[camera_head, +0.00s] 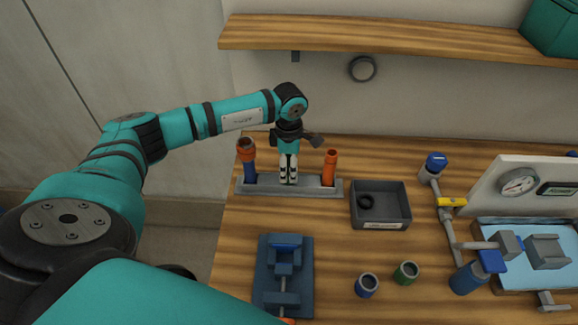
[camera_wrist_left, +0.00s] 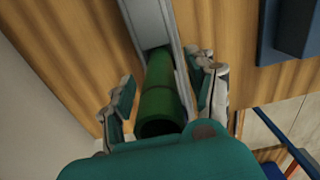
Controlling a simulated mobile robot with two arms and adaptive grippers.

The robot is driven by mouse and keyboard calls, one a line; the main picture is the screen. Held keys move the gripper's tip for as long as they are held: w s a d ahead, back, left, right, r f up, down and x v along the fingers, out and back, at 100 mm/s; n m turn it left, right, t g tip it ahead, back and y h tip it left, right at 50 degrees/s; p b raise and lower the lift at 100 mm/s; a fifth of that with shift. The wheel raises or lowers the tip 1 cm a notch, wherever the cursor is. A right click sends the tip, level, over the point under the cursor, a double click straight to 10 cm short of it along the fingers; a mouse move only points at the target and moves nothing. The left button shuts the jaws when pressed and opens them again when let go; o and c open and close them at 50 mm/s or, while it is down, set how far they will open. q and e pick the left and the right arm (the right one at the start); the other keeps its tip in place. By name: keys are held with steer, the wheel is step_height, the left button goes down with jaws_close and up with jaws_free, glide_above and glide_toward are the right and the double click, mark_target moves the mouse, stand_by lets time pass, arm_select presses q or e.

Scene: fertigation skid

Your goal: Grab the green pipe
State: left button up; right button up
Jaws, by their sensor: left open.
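My left gripper (camera_head: 289,170) points down over the middle of the grey rack (camera_head: 217,189) in the head view. It hides most of what stands there. In the left wrist view the green pipe (camera_wrist_left: 160,98) stands in the grey rack (camera_wrist_left: 151,22), its open end towards the camera. The open fingers of my left gripper (camera_wrist_left: 166,100) are on either side of it, with a gap visible at the left finger. I cannot tell whether the right finger touches it. My right gripper is not in view.
A blue pipe with an orange top (camera_head: 247,160) and an orange pipe (camera_head: 330,167) stand close on either side. A dark tray (camera_head: 381,222) is right of the rack. A blue vise (camera_head: 284,270), a blue ring (camera_head: 367,285) and a green ring (camera_head: 406,273) are nearer. A wooden shelf (camera_head: 380,36) is above.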

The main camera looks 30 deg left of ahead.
arm_select(q)
jaws_close()
stand_by(0.3)
